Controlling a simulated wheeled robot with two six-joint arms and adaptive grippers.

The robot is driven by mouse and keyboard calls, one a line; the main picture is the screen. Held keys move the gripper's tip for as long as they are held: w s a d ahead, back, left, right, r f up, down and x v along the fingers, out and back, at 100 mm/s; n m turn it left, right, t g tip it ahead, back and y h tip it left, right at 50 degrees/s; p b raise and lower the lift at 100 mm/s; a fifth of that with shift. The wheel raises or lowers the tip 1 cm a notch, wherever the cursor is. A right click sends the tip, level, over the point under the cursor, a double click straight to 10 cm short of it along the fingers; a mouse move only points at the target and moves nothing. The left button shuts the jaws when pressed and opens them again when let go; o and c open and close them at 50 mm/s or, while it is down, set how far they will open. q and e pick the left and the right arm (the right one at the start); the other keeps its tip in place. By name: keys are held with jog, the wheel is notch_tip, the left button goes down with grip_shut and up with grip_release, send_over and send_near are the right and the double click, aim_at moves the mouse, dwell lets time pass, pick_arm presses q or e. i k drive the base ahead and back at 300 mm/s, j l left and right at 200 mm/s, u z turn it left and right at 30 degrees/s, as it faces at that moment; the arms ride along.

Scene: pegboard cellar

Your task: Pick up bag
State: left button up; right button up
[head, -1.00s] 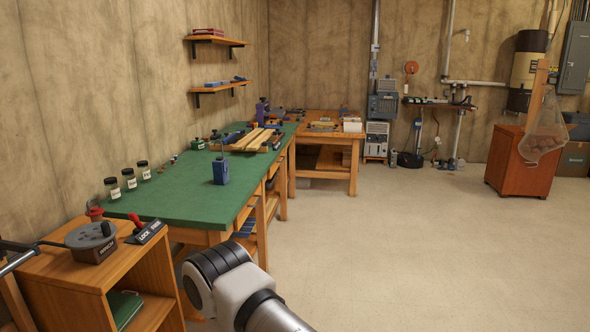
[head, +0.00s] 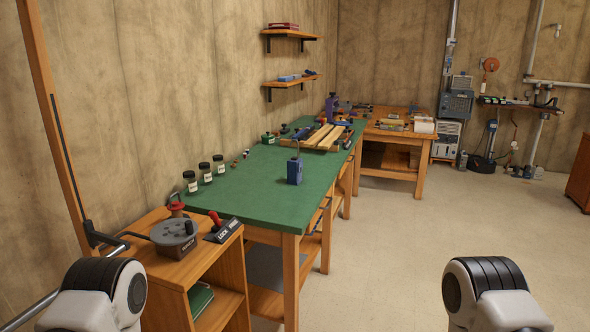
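No bag shows in the head view now. The side of a reddish-brown wooden cabinet (head: 580,175) is cut off at the right edge. Parts of both my arms stand at the bottom, one at the left and one right of centre. Neither gripper is in the picture, so I cannot see their fingers.
A green-topped workbench (head: 245,222) runs along the left wall, with jars, a blue padlock-like block (head: 295,171) and clamped boards on it. A small wooden cabinet (head: 222,270) stands close at left. A second bench (head: 424,146) stands behind. The floor (head: 440,225) at right is open.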

aim_at(294, 165)
jog(key=i+l+u, duration=0.2)
jog(key=i+l, duration=0.75)
jog(key=i, duration=0.15)
jog(key=i+l+u, duration=0.2)
jog(key=i+l, duration=0.8)
jog(key=l, duration=0.15)
